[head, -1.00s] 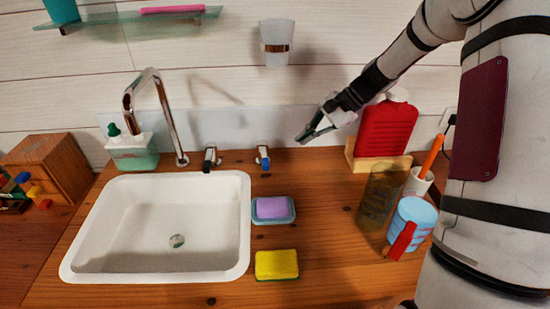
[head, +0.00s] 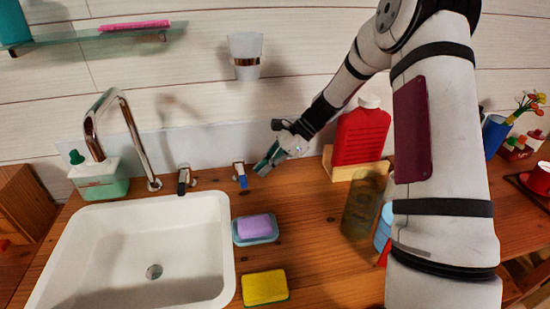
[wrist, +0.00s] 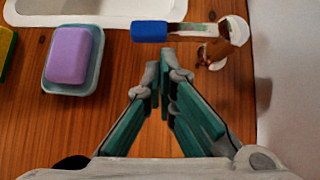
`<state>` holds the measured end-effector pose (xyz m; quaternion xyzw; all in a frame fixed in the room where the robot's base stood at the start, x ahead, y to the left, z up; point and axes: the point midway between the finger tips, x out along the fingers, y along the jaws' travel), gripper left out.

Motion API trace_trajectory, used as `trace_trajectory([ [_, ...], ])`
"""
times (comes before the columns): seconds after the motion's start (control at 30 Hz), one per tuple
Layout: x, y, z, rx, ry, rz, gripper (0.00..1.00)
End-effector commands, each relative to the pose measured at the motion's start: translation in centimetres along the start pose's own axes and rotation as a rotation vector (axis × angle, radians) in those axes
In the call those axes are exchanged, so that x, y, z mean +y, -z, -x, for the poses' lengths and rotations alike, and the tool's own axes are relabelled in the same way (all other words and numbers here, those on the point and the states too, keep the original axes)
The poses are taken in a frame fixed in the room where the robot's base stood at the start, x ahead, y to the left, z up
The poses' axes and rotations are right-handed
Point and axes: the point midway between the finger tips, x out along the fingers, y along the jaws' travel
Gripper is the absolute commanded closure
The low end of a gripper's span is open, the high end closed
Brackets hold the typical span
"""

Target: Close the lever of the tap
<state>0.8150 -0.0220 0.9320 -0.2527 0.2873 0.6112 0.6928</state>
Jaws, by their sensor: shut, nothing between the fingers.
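The chrome tap spout (head: 128,130) rises behind the white sink (head: 50,250). A blue-tipped lever (head: 241,177) stands on the counter right of the spout, its blue end toward the front. Another lever with a dark tip (head: 184,180) stands between it and the spout. My gripper (head: 265,166) is just right of the blue-tipped lever, low over the counter, with a small gap between. In the wrist view, the blue tip (wrist: 149,31) and its chrome post (wrist: 228,42) lie just beyond my fingertips (wrist: 162,75), which are together and empty.
A purple soap on a blue dish (head: 270,234) and a yellow sponge (head: 264,287) lie right of the sink. A red bottle (head: 361,135) on a wooden stand and a dark translucent container (head: 361,208) stand right of my gripper. A wall-mounted cup (head: 245,55) is above.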

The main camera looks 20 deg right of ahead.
Motion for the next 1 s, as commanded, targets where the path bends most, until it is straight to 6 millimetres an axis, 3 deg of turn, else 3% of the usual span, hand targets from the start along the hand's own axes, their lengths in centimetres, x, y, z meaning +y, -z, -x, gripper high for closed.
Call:
trace_trajectory([
  [0.23,0.0,0.0,-2.3,0.000,0.000,0.000,1.00],
  [0.6,0.0,0.0,-2.5,0.000,0.000,0.001,1.00],
  [1.0,0.5,-1.4,-3.8,-0.004,-0.005,0.004,1.00],
])
